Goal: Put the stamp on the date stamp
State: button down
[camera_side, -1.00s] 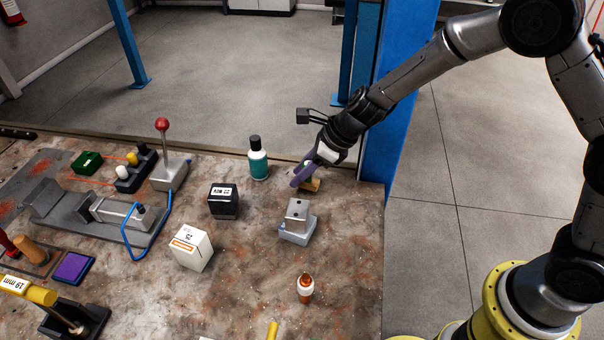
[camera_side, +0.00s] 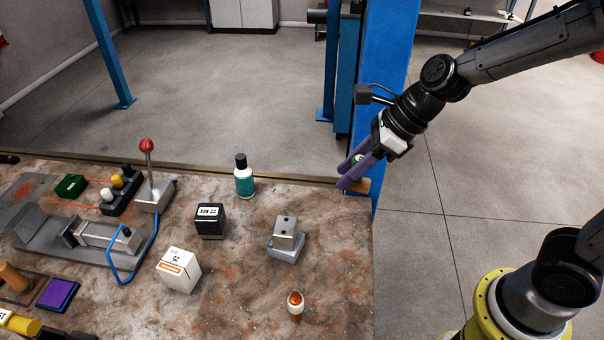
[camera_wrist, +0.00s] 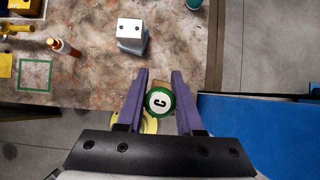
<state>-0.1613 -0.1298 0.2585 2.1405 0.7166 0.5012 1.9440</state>
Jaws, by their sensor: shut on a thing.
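The date stamp (camera_side: 210,221), a black box with a white "22 NOV" label, stands upright left of the gripper. It is not in the wrist view.
A teal bottle (camera_side: 244,178) stands behind the date stamp, a white box (camera_side: 179,270) in front, a grey metal block (camera_side: 286,240) to the right. An orange-capped bottle (camera_side: 296,306) is nearer. A vice and red-knobbed lever (camera_side: 148,146) are left. A blue post (camera_side: 375,90) is behind my gripper.

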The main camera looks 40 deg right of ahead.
jog(key=shift+s+r, duration=0.1)
jog(key=shift+s, duration=0.15)
jog(key=w+a+r, duration=0.5)
jog(key=n+g, duration=0.1)
jog(key=n, duration=0.1)
send_over(199, 211)
jog(key=s, duration=0.2)
jog(key=shift+y, duration=0.4)
jog(key=f, duration=0.4)
jog(key=d+f, duration=0.1)
jog(key=f, duration=0.1)
jog(key=shift+w+f, duration=0.1)
jog(key=shift+w, duration=0.15)
jog(key=shift+w+a+f, duration=0.35)
jog(key=shift+w+f, duration=0.1)
jog(key=shift+f, duration=0.2)
jog(key=shift+w+a+f, duration=0.1)
jog(key=shift+f, duration=0.8)
jog(key=shift+w+a+f, duration=0.1)
jog(key=shift+f, duration=0.75)
jog(key=shift+f, duration=0.15)
